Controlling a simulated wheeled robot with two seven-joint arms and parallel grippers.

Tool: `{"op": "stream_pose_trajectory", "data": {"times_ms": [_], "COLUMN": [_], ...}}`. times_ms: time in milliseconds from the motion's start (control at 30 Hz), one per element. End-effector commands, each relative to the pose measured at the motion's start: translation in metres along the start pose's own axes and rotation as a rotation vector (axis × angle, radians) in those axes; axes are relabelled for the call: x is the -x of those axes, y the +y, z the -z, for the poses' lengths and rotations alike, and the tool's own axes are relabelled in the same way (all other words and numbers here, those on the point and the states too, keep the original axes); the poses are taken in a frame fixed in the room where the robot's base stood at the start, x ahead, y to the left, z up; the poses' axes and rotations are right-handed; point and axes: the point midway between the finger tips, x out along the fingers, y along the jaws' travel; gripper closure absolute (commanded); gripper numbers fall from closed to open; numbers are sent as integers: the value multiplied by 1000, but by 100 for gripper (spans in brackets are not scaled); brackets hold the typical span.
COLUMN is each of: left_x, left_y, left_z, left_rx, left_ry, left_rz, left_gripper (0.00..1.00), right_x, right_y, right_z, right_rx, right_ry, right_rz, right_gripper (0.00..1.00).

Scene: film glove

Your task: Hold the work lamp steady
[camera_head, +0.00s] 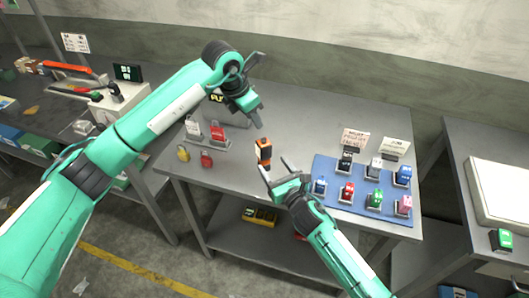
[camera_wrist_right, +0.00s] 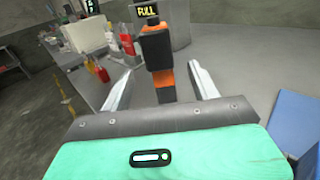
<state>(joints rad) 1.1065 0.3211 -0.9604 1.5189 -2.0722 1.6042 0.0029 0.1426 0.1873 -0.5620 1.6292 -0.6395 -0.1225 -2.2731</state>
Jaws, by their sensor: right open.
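An orange and black upright device, which looks like the work lamp (camera_head: 263,151), stands on the grey table (camera_head: 238,172). In the right wrist view the lamp (camera_wrist_right: 157,62) shows in the gap between my right gripper's fingers. My right gripper (camera_head: 276,168) is open, its fingertips close to the lamp's near side; I cannot tell whether they touch it. My left gripper (camera_head: 257,92) is above the table, beyond the lamp and apart from it. The angle does not show clearly how its jaws stand.
A blue mat (camera_head: 325,172) with several small coloured items lies right of the lamp. Red bottles (camera_head: 217,132) and a yellow one (camera_head: 183,154) stand to the left. A sign reading "FULL" (camera_wrist_right: 147,11) is behind the lamp. Bare tabletop lies around the lamp.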

Motion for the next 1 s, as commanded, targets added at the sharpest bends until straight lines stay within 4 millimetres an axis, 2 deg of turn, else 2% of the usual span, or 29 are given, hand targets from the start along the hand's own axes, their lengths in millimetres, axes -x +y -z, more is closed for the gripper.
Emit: {"op": "stream_pose_trajectory", "data": {"times_ms": [33,200,400,600,933,1000], "left_x": [0,0,0,0,0,0], "left_y": [0,0,0,0,0,0], "left_z": [0,0,0,0,0,0], "left_rx": [0,0,0,0,0,0], "left_ry": [0,0,0,0,0,0], "left_rz": [0,0,0,0,0,0], "left_gripper": [64,64,64,64,64,64], "right_x": [-12,-45,-76,-90,-92,-92], "right_y": [0,0,0,0,0,0], "right_z": [-2,-1,-1,0,0,0], "right_rx": [-1,-2,-3,-2,-2,-2], "right_ry": [-2,-1,0,0,0,0], "right_rz": [0,0,0,-1,-1,-1], "right_gripper": [38,38,38,38,38,52]}}
